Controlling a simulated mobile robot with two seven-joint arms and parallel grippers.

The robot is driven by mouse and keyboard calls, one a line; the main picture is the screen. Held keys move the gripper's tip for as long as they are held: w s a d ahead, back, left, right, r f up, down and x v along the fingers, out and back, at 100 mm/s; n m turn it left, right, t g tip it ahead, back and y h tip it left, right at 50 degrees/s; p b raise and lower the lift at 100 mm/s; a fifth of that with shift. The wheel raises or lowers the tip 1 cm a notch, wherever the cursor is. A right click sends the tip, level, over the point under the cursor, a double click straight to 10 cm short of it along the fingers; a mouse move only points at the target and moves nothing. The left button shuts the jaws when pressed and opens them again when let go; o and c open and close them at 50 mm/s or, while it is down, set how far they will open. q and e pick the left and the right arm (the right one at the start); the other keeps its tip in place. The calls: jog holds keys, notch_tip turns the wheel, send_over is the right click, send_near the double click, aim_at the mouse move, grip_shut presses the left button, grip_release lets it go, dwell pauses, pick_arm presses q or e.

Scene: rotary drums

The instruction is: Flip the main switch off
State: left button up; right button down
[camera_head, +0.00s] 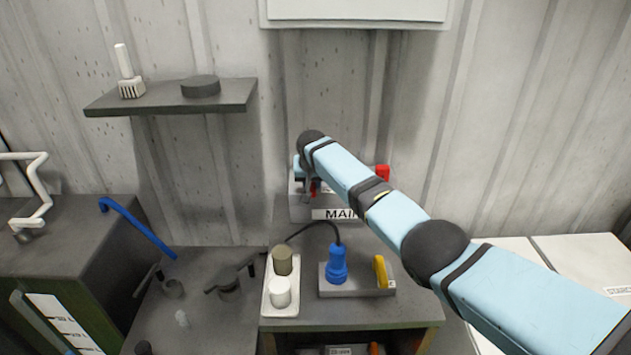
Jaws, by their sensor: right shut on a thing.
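The main switch box (300,208) is a grey unit with a "MAIN" label at the back of the middle bench, against the wall. A red part (383,172) shows at its right side, beyond my arm. My right arm reaches in from the lower right and covers much of the box. My right gripper (309,192) is at the left part of the box, shut on a small red handle, of which only a little shows. The handle's exact position is hard to tell. My left gripper is not in view.
A blue plug (337,264) with a black cable and a yellow handle (380,270) stand on a grey block in front. A white tray (268,300) holds two cylinders. A shelf (150,97) hangs at left. A blue bar (140,229) lies lower left.

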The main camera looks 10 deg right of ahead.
jog(key=shift+a, duration=0.1)
dwell(0.4)
jog(key=c, duration=1)
grip_release()
jog(key=shift+o, duration=0.2)
jog(key=shift+s+r, duration=0.2)
jog(key=shift+r, duration=0.4)
jog(key=v, duration=1.2)
jog(key=shift+s+r+b, duration=0.15)
jog(key=shift+r+b, duration=0.1)
jog(key=shift+b, duration=0.05)
jog(key=shift+a+f, duration=0.1)
jog(key=shift+a, duration=0.05)
